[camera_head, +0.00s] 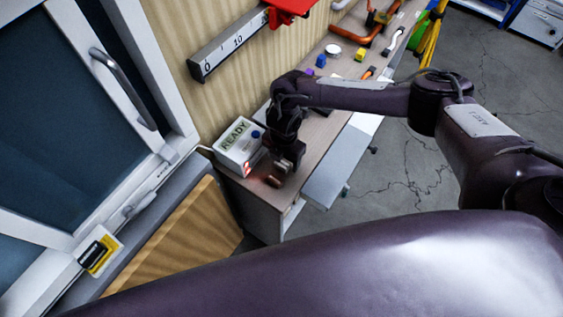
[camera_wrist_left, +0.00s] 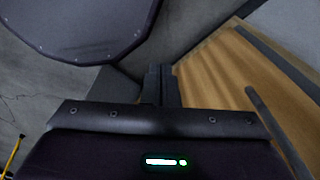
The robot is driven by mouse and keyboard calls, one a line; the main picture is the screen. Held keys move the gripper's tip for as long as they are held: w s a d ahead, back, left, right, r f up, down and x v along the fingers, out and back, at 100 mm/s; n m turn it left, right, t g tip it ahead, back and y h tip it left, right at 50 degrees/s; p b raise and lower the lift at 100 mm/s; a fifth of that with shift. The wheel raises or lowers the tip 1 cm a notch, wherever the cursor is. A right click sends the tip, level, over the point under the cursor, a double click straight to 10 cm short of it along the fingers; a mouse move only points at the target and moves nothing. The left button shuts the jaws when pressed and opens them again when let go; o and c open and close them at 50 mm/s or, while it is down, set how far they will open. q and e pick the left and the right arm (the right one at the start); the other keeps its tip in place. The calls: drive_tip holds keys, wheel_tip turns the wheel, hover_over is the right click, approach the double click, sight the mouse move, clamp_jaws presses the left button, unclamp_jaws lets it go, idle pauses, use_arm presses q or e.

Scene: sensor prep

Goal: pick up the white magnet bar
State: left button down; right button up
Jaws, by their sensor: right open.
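I cannot make out the white magnet bar in either view. My right gripper (camera_head: 281,174) is open and points down over the near end of the workbench (camera_head: 319,131), just right of a white box. A small reddish-brown patch shows at its fingertips, too blurred to name. The gripper and wrist hide part of the bench top. My left gripper (camera_wrist_left: 161,86) shows in the left wrist view, with its two dark fingers close together and nothing seen between them.
The white box (camera_head: 228,154) marked READY stands against the wall. My right forearm crosses above the bench.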

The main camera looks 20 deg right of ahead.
drive_tip(key=shift+s, duration=0.1)
drive_tip(key=shift+c, duration=0.3)
drive_tip(key=shift+s+r, duration=0.1)
drive_tip(key=shift+c, duration=1.2)
drive_tip(key=c, duration=0.7)
drive_tip(key=shift+c, duration=0.3)
use_arm(q)
drive_tip(key=shift+s, duration=0.2)
use_arm(e)
drive_tip(key=shift+r, duration=0.1)
